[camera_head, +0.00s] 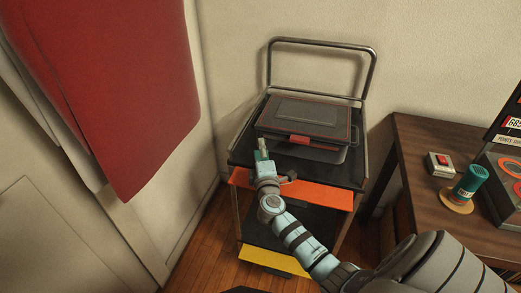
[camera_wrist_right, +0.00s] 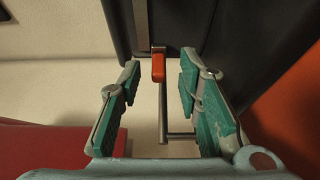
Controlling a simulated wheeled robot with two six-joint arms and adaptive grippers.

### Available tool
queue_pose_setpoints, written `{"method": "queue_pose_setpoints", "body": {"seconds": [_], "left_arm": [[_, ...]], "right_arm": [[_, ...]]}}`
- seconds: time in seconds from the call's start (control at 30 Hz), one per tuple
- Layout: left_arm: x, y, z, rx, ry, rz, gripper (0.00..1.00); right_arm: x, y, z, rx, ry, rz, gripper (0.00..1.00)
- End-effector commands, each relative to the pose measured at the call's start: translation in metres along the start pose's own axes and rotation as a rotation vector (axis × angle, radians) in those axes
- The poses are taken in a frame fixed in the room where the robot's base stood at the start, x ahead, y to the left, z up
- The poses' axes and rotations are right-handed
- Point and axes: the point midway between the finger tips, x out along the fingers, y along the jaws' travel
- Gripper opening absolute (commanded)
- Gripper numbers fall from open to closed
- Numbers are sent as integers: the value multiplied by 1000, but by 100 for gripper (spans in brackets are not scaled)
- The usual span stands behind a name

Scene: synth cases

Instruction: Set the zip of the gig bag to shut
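The gig bag (camera_head: 312,109) is a dark flat case with a thin orange edge, lying on the upper shelf of a cart. My right gripper (camera_head: 261,146) is at its front left corner. In the right wrist view my right gripper (camera_wrist_right: 159,75) is open, its green-padded fingers apart. A red-orange tab (camera_wrist_right: 158,67), seemingly the zip pull, shows midway between the fingertips or just beyond them; the depth is unclear. It sits on a thin strip along the bag's dark side. Neither finger visibly touches it. My left gripper is not in view.
The cart (camera_head: 358,137) has a raised handle (camera_head: 322,41) at the back and an orange front edge (camera_head: 290,188). A red cloth (camera_head: 135,90) hangs at left. A wooden table (camera_head: 425,136) at right holds a red-button box (camera_head: 440,164) and a green cylinder (camera_head: 470,181).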

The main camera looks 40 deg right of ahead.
Motion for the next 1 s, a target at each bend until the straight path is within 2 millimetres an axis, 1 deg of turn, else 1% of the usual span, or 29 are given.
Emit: {"method": "queue_pose_setpoints", "body": {"seconds": [0.03,0.13,0.4,0.47,0.6,0.63,1.0], "left_arm": [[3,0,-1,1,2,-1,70],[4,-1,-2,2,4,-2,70],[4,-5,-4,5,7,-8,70],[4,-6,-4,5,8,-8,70],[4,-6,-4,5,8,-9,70],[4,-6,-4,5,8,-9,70],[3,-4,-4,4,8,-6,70]], "right_arm": [[6,-1,0,0,0,0,32],[14,-1,-1,1,0,-1,32],[16,0,-1,1,2,-1,32],[16,0,-1,1,2,-1,24],[16,0,-1,1,2,-1,1],[16,0,-1,1,2,-1,0],[15,0,-2,-1,6,-1,0]]}}
